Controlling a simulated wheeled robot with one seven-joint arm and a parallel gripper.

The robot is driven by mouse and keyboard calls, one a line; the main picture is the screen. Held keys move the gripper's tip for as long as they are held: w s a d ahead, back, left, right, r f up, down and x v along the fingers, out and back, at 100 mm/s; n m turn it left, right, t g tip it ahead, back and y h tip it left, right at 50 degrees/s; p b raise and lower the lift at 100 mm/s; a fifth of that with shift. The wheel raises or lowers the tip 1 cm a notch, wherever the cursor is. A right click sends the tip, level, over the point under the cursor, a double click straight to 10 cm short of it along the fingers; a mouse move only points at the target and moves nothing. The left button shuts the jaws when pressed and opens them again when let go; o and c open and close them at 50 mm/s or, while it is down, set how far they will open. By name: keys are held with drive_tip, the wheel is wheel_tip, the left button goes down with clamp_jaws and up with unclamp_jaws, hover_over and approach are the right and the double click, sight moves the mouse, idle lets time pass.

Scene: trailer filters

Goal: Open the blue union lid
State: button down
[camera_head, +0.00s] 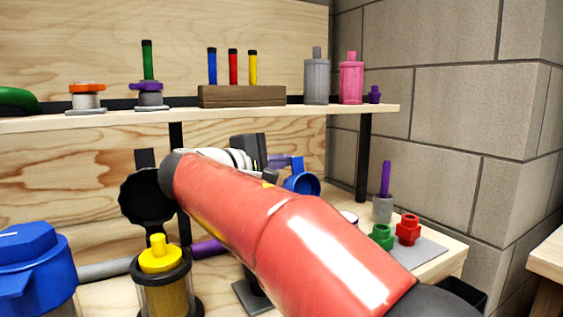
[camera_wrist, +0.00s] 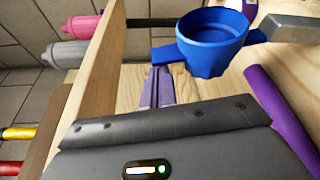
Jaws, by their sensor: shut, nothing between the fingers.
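A blue cup-shaped part with side wings (camera_wrist: 212,40), which looks like the union lid, is in front of my gripper in the wrist view. Its round opening shows there. It also shows in the head view (camera_head: 303,183), just right of my arm, partly hidden. My gripper (camera_wrist: 160,72) has narrow purple fingers, shut and empty, with their tips close to the lid's left wing. I cannot tell whether they touch it. In the head view my gripper (camera_head: 288,162) is just above the lid, and my red arm hides much of the bench.
A large blue cap (camera_head: 35,260) and a yellow-topped filter (camera_head: 160,270) stand at the front left. A purple pipe (camera_wrist: 280,110) lies right of my fingers. A wooden shelf (camera_head: 200,112) runs above the bench. Green (camera_head: 382,236) and red (camera_head: 408,229) fittings sit at right.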

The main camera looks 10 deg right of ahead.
sight(292, 162)
drive_tip(key=s+m+b, duration=0.1)
drive_tip(key=b, duration=0.1)
drive_tip(key=s+b, duration=0.1)
drive_tip(key=b, duration=0.1)
drive_tip(key=shift+d+f+m+t+h+b, duration=0.15)
drive_tip(key=shift+d+m+t+h+b, duration=0.15)
drive_tip(key=shift+d+m, duration=0.1)
drive_tip(key=s+m+b, duration=0.1)
drive_tip(key=s+r+m+b, duration=0.1)
drive_tip(key=shift+d+b, duration=0.3)
drive_tip(key=shift+r, duration=0.1)
drive_tip(key=shift+s+a, duration=0.1)
